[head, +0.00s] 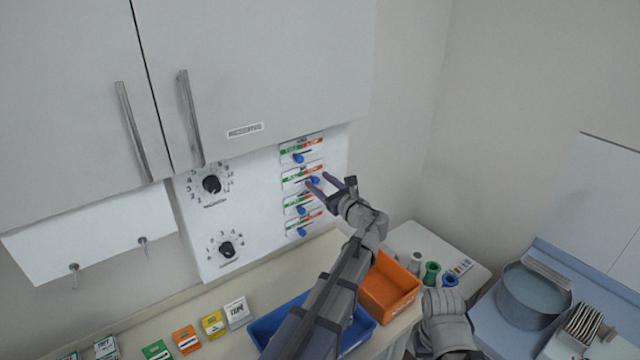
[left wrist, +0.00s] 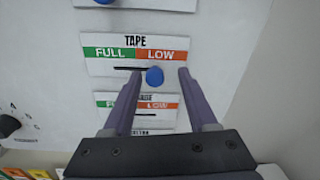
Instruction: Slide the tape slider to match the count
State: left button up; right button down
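The tape slider panel (left wrist: 110,68) is a white plate marked TAPE, with a green FULL field on the left and an orange LOW field on the right. Its blue knob (left wrist: 154,76) sits at the right end of the dark slot, below LOW. In the head view the knob (head: 314,180) is second from the top in a column of similar sliders. My left gripper (left wrist: 159,72) is open, with one finger on each side of the knob; I cannot tell whether either touches it. It also shows at the panel in the head view (head: 319,181).
Other sliders sit above and below, including a lower one (head: 302,210). Two dials (head: 211,184) are to the left. Below on the counter are small supply boxes (head: 213,324), a blue bin (head: 262,328) and an orange bin (head: 388,286). A cabinet (head: 270,70) hangs above.

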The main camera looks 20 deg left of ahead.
pick_arm(q)
jog(key=shift+s, duration=0.1)
jog(key=v, duration=0.7)
jog(key=shift+s+d, duration=0.2)
jog(key=shift+d, duration=0.1)
jog(key=s+d+f+n+g+h+b, duration=0.3)
jog(key=s+f+n+b, duration=0.15)
jog(key=f, duration=0.65)
jog(key=s+d+f+n+g+h+b, duration=0.2)
jog(key=s+d+f+n+h+b, duration=0.3)
jog(key=f, duration=0.7)
jog(key=s+d+f+n+g+h+b, duration=0.4)
jog(key=s+d+f+n+g+h, duration=0.1)
jog(key=s+d+f+n, duration=0.4)
jog(key=s+d+f, duration=0.2)
jog(key=s+f, duration=0.2)
jog(key=s, duration=0.2)
jog(key=shift+d+h+b, duration=0.2)
jog(key=shift+h+b, duration=0.2)
